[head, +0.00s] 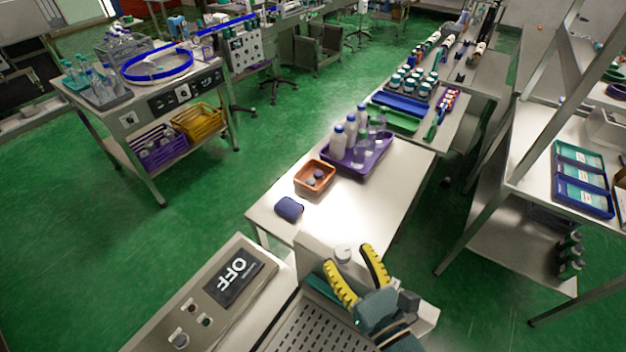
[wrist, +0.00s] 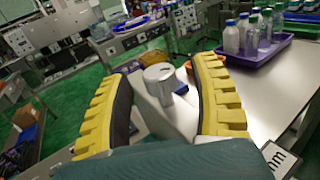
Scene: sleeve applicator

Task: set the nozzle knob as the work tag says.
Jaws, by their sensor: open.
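The nozzle knob (head: 343,253) is a small grey-white cylinder on top of a pale machine housing (head: 318,250). It also shows in the wrist view (wrist: 160,80), upright, between the fingers and beyond the palm. My gripper (head: 358,268) has yellow ribbed fingers spread apart on either side of the knob. In the wrist view the gripper (wrist: 165,95) is open and empty, with a gap between each finger and the knob. A tag edge (wrist: 285,158) with the letters "mm" shows at the lower right of the wrist view; the rest of it is cut off.
A control panel with a display (head: 234,277) reading "OFF" stands left of my gripper. Behind the knob, a table (head: 400,190) holds a dark blue object (head: 289,208), an orange bin (head: 328,187) and a purple tray (head: 362,170) with bottles. The green floor is clear to the left.

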